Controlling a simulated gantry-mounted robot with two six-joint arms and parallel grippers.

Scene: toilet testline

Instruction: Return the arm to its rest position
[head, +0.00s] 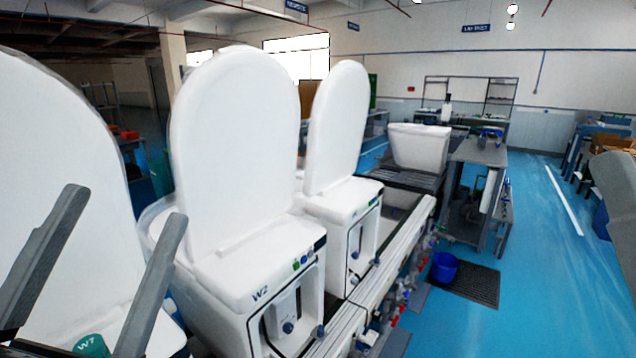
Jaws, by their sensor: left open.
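My left gripper (122,238) is in the lower left of the head view. Its two grey fingers are spread wide apart with nothing between them. It is in front of the nearest toilet, whose raised white lid (62,140) fills the left edge. A grey part at the right edge (612,200) looks like my right arm; no right gripper fingers show. The toilet marked W2 (262,268) stands in the middle with its lid (238,140) up. Another toilet (340,210) behind it also has its lid (338,125) up.
The toilets stand in a row along a test line with a pale rail (385,265) and several valves. A blue bucket (444,267) is by a dark floor grate (475,284). A grey workbench (480,152) stands farther back. The blue floor at right is largely clear.

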